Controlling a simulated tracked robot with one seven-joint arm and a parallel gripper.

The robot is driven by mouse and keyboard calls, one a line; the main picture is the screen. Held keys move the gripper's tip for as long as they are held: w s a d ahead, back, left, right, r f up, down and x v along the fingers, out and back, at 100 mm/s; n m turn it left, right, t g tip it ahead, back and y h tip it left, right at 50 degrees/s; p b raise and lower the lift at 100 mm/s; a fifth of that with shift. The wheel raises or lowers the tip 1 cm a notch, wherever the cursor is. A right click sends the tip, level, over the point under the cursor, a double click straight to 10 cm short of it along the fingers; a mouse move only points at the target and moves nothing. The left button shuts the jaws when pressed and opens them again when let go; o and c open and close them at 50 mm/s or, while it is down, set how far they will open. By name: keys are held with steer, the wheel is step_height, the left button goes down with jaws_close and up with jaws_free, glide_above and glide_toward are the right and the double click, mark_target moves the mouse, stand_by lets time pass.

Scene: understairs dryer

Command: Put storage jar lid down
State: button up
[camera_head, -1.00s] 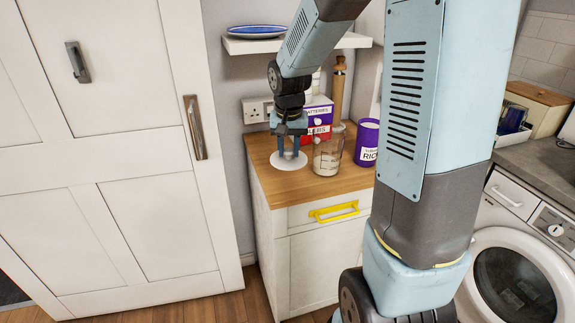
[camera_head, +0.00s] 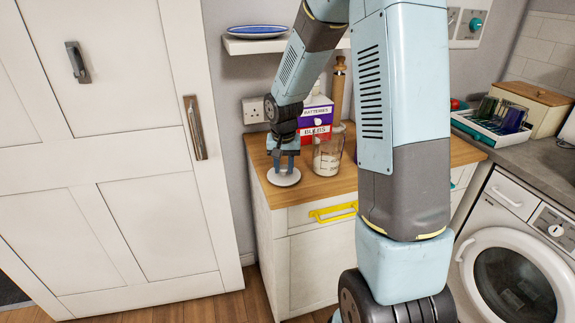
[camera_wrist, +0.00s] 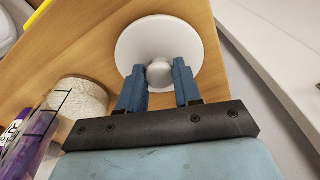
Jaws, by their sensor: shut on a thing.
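The storage jar lid (camera_head: 284,178) is a white round disc with a knob on top. It is low over the wooden top of the small cabinet, near its left front edge; I cannot tell whether it touches the wood. My gripper (camera_head: 284,168) points down at it. In the wrist view the blue fingers of my gripper (camera_wrist: 160,80) are shut on the knob of the lid (camera_wrist: 140,40).
Boxes (camera_head: 316,118) and a wooden mill (camera_head: 338,95) stand behind. The wooden top (camera_head: 335,186) is bare in front. A shelf with a blue plate (camera_head: 257,31) hangs above.

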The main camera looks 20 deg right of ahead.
mark_target(284, 178)
steer(key=o, duration=1)
step_height(284, 178, up, 12)
steer(key=s, duration=0.1)
steer(key=s+r+n+t, duration=0.1)
steer(key=s+r, duration=0.3)
steer(key=s, duration=0.5)
steer(key=s+d+r+n+t, duration=0.1)
steer(key=s+r, duration=0.3)
steer(key=s, duration=0.5)
steer(key=s+r+n+t, duration=0.1)
steer(key=s+r, duration=0.3)
steer(key=s, duration=0.5)
steer(key=shift+d+r+n+t, duration=0.2)
steer(key=shift+n+t, duration=0.1)
steer(key=shift+t, duration=0.3)
steer(key=shift+a, duration=0.1)
